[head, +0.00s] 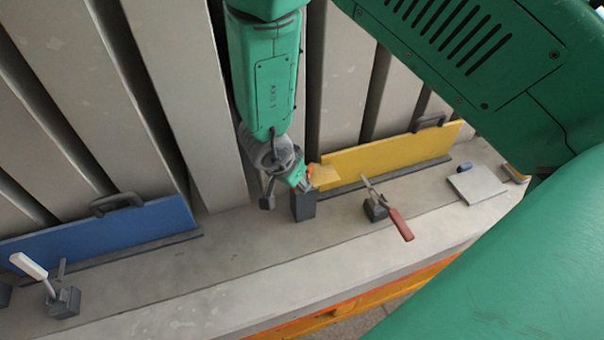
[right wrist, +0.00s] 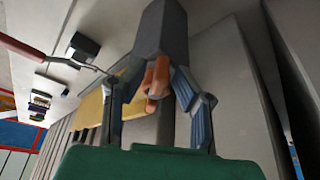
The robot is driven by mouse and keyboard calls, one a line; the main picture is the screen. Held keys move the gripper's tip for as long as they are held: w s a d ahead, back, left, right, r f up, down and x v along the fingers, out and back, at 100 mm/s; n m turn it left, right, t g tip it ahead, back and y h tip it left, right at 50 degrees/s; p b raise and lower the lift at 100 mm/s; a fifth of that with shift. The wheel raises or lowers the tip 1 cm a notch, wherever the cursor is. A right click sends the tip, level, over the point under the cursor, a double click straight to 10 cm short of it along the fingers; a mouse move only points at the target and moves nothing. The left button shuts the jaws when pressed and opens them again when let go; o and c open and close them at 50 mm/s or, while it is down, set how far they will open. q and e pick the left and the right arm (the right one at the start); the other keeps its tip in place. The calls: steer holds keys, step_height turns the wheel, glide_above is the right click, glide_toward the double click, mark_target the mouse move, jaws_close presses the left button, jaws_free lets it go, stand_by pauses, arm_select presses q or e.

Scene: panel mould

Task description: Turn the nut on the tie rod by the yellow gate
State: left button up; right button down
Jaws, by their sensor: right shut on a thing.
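The yellow gate (head: 390,155) stands along the back of the ledge, right of centre in the head view; it also shows in the right wrist view (right wrist: 88,110). A dark grey block (head: 304,206) stands at its left end, and is large in the right wrist view (right wrist: 162,35). The orange nut (right wrist: 157,78) sits against this block. My right gripper (right wrist: 153,84) is shut on the nut, with a finger on either side. In the head view my right gripper (head: 299,178) partly covers the nut. The tie rod is hidden. My left gripper is out of view.
A clamp with a red handle (head: 400,224) stands right of the block. A flat grey plate (head: 477,185) lies farther right. A blue gate (head: 110,232) and a clamp with a white handle (head: 30,266) are at left. Tall grey panels (head: 170,80) rise behind.

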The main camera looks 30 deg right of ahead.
steer(key=shift+w+m+g, duration=0.3)
steer(key=shift+w+m, duration=0.05)
steer(key=shift+m, duration=0.55)
steer(key=shift+a, duration=0.1)
steer(key=m, duration=0.1)
steer(key=w+m+g, duration=0.1)
steer(key=m, duration=0.1)
steer(key=shift+m, duration=0.3)
steer(key=m+g, duration=0.1)
steer(key=m, duration=0.2)
steer(key=shift+w+g, duration=0.4)
